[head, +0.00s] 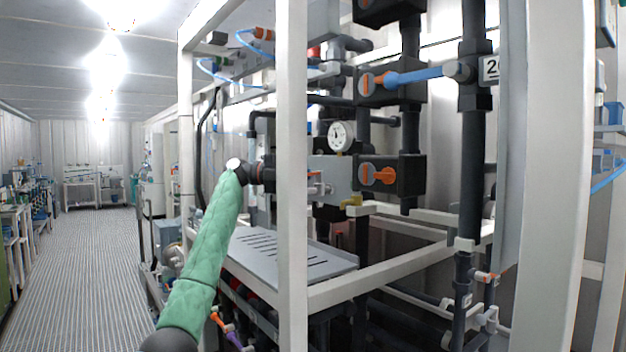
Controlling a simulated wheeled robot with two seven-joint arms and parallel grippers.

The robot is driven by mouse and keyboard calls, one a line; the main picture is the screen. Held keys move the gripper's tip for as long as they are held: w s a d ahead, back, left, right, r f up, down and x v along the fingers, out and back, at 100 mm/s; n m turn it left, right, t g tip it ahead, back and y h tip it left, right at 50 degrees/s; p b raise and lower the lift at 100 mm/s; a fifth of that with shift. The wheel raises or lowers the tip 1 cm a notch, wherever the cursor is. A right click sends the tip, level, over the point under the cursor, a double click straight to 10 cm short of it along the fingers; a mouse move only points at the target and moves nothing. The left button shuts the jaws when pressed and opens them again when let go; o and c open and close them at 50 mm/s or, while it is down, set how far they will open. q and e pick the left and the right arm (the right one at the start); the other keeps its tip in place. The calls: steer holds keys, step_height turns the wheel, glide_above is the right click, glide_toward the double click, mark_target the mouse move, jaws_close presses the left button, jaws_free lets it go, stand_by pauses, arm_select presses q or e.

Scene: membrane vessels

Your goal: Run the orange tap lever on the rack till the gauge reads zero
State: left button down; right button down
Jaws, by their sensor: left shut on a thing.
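My left arm, in a green sleeve, reaches up from the bottom left to the rack. My left gripper (319,184) is partly hidden behind the rack's white front post. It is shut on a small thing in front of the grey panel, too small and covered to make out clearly. One orange tap lever (380,176) sits to its right on a black valve, with no gripper touching it. Another orange lever (376,84) is on the valve above. The round white gauge (341,136) is just above the grey panel; its dial is too small to read. My right gripper is out of view.
The white front post (292,200) stands close to my left wrist. A slotted grey tray (290,262) lies below it. A blue handle (415,75) and black pipes (472,150) are to the right. The aisle floor (90,270) on the left is clear.

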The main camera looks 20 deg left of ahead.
arm_select(q)
steer(key=shift+a+f+g, duration=0.1)
steer(key=shift+f+g, duration=0.05)
steer(key=shift+g, duration=0.15)
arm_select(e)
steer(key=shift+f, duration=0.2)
arm_select(q)
steer(key=c, duration=1.5)
jaws_free()
steer(key=shift+w, duration=0.1)
steer(key=shift+c, duration=0.2)
steer(key=shift+a, duration=0.1)
